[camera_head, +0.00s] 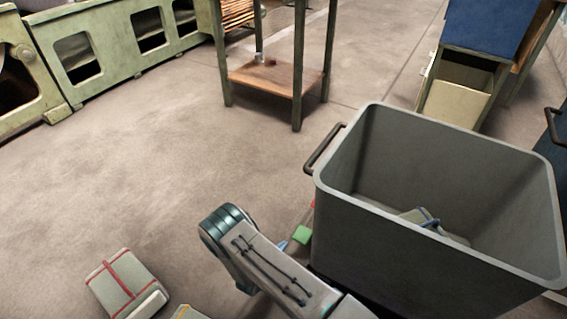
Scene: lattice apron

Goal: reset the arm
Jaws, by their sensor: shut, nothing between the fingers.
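My arm (272,268) rises from the bottom of the picture, just left of a large grey bin. Its teal-banded joint (228,228) is over the floor. My gripper does not show in this view, so its fingers cannot be seen.
The open grey bin (440,270) with a side handle (324,148) holds a strapped grey bundle (433,222). A red-strapped bundle (122,284) lies on the floor at lower left. A small green piece (302,235) shows beside the bin. A wooden-shelved stand (272,78) is behind. Left-middle floor is clear.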

